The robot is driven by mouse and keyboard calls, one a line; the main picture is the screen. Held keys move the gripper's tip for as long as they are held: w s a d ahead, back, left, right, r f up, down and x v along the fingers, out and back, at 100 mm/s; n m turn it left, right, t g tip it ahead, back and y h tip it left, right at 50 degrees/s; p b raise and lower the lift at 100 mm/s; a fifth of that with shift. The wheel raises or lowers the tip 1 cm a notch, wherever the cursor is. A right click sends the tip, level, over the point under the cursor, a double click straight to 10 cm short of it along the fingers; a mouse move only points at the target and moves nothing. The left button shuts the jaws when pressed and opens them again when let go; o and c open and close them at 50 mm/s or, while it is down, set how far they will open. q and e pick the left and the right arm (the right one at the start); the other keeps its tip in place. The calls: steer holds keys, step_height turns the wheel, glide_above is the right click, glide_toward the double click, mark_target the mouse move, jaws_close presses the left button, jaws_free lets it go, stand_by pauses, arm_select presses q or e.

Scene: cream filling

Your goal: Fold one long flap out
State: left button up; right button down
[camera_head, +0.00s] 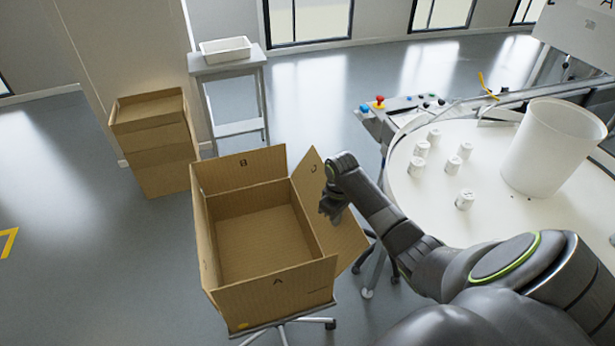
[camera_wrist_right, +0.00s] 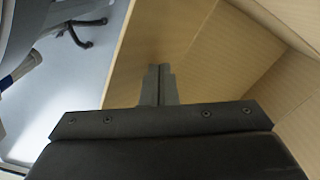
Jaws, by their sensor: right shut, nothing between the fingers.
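An open cardboard box (camera_head: 262,245) sits on a wheeled stand in the head view, its inside empty. The back flap marked B (camera_head: 240,168) and the front flap marked A (camera_head: 275,292) stand up. The left long flap (camera_head: 204,240) stands roughly upright. The right long flap (camera_head: 346,238) slopes outward to the right. My right gripper (camera_head: 331,212) is shut and empty over the inner face of this right flap. The wrist view shows its closed fingertips (camera_wrist_right: 159,70) against the cardboard; I cannot tell whether they touch. My left gripper is not in view.
A round white table (camera_head: 430,195) with several small white jars and a large white bin (camera_head: 553,148) stands at the right. A control panel (camera_head: 395,104) is behind it. Stacked cartons (camera_head: 152,145) and a grey stand with a white tray (camera_head: 225,50) are at the back left.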

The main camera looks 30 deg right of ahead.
mark_target(349, 214)
steer(key=shift+s+d+f, duration=0.15)
steer(key=shift+d+f, duration=0.15)
steer(key=shift+d, duration=0.2)
steer(key=shift+s+d+f, duration=0.1)
steer(key=shift+d+f, duration=0.2)
steer(key=shift+d, duration=0.2)
steer(key=shift+s+d+f+b, duration=0.2)
steer(key=shift+d+f+b, duration=0.4)
steer(key=shift+d+f, duration=0.2)
